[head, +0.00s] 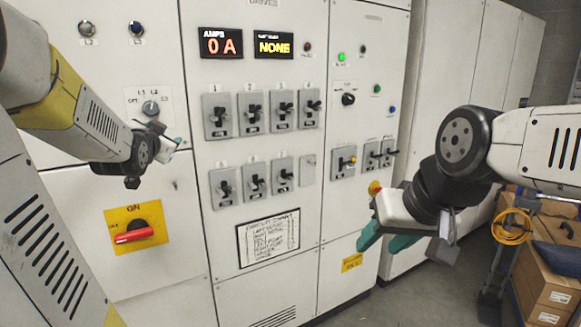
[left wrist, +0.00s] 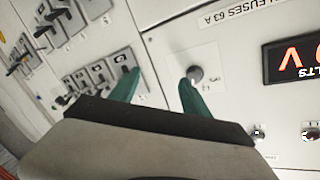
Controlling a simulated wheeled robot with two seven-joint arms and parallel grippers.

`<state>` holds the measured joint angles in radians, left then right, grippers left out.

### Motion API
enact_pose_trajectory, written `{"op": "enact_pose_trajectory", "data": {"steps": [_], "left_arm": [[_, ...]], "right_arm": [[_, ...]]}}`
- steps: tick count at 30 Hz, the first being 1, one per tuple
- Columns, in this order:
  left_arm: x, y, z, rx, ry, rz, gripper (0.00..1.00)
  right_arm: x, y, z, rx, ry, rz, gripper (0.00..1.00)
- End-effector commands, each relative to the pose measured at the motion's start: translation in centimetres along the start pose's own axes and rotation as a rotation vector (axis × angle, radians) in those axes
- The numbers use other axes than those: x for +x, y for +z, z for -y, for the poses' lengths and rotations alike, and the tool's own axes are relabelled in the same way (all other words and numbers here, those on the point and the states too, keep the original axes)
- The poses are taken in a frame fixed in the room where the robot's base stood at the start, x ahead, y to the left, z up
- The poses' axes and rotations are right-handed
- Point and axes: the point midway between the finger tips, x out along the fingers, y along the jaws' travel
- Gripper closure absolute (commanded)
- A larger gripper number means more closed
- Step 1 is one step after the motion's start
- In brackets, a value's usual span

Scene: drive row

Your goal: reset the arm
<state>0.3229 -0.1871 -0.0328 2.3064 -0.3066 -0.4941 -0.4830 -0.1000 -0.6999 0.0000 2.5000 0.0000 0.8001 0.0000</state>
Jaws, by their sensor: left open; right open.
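My left arm (head: 88,108) reaches in from the left. Its gripper (head: 170,136) is in front of the white cabinet, just below a black rotary knob (head: 150,107) marked L1 L2. In the left wrist view its green fingers (left wrist: 157,80) are spread with nothing held between them. A round dark knob (left wrist: 194,73) shows at the tip of the right-hand finger; I cannot tell whether they touch. My right arm (head: 500,143) comes in from the right. Its gripper (head: 379,243) points down and left, green fingers apart and empty, before the cabinet's lower right part.
The middle panel has several breaker switches (head: 253,112), an amps display (head: 220,43) reading 0 A and a display (head: 273,45) reading NONE. A red rotary handle (head: 134,235) sits on a yellow plate. Cardboard boxes (head: 548,285) stand at the right. Grey floor (head: 400,300) shows below.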

Motion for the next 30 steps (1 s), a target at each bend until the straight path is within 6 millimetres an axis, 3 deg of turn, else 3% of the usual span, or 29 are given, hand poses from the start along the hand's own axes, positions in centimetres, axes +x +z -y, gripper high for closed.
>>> {"op": "enact_pose_trajectory", "data": {"steps": [5,9,12,16,21,30], "left_arm": [[-6.9,0.3,-7.6,-0.226,0.211,0.231,0.45],[-14.1,1.6,-13.3,-0.372,0.375,0.439,0.45],[-19.2,2.7,-16.6,-0.443,0.474,0.577,0.45],[-24.3,3.9,-19.1,-0.489,0.561,0.713,0.45],[-27.1,4.7,-20.3,-0.508,0.605,0.789,0.45],[-27.2,4.7,-20.3,-0.508,0.606,0.796,0.45]], "right_arm": [[0.0,0.0,0.0,0.0,0.0,0.0,0.55],[0.0,0.0,0.0,0.0,0.0,0.0,0.55],[0.0,0.0,0.0,0.0,0.0,0.0,0.55],[0.0,0.0,0.0,0.0,0.0,0.0,0.55],[0.0,0.0,0.0,0.0,0.0,0.0,0.55],[0.0,0.0,0.0,0.0,0.0,0.0,0.55]]}}
